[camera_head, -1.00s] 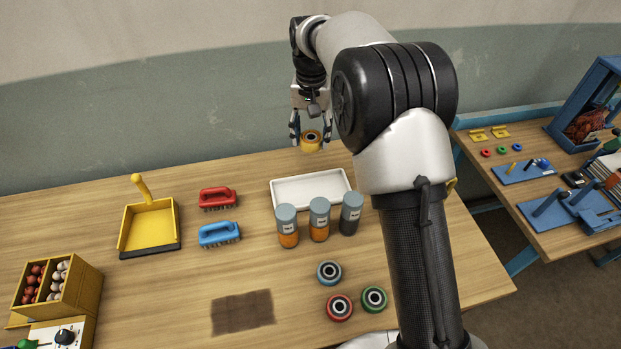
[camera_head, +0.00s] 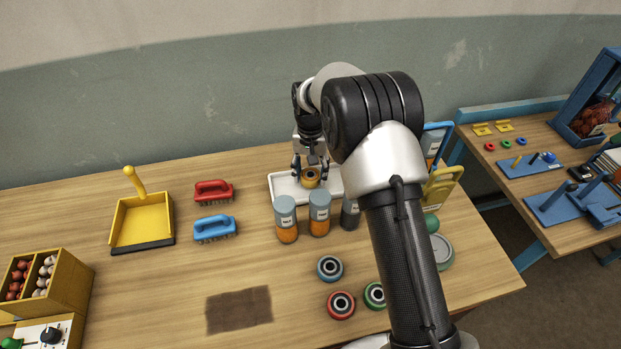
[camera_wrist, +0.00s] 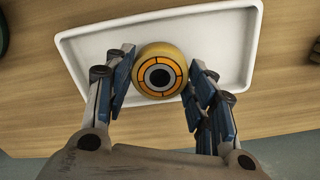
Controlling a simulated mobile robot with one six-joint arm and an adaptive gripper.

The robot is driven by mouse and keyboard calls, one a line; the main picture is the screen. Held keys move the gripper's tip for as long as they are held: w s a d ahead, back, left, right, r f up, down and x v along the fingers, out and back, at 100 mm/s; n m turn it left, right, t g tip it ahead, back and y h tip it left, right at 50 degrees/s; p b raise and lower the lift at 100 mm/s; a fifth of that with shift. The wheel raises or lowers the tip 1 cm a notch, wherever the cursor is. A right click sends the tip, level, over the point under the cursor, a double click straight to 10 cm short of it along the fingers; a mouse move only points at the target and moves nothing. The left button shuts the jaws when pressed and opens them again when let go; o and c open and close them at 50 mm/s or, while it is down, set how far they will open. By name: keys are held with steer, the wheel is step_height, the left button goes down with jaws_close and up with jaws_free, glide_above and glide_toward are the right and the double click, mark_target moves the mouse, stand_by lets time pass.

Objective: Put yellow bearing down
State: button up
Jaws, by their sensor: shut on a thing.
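The yellow bearing (camera_head: 311,180) is a round ring with a dark centre. My gripper (camera_head: 311,172) is shut on it, with one finger on each side. In the wrist view the bearing (camera_wrist: 160,74) sits between the blue-padded fingers of my gripper (camera_wrist: 160,82), its face towards the camera. Behind it lies the shallow white tray (camera_head: 284,189), whose rim (camera_wrist: 252,40) also shows in the wrist view. The bearing is over the tray; I cannot tell whether it touches the tray floor.
Lidded jars (camera_head: 285,220) stand in a row just in front of the tray. A blue bearing (camera_head: 329,267), a red bearing (camera_head: 341,304) and a green bearing (camera_head: 374,295) lie nearer. Red (camera_head: 214,191) and blue (camera_head: 214,228) brushes and a yellow dustpan (camera_head: 143,222) are left.

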steer(key=shift+f, duration=1.1)
steer(key=shift+f, duration=0.2)
steer(key=o, duration=1.4)
steer(key=shift+r, duration=0.1)
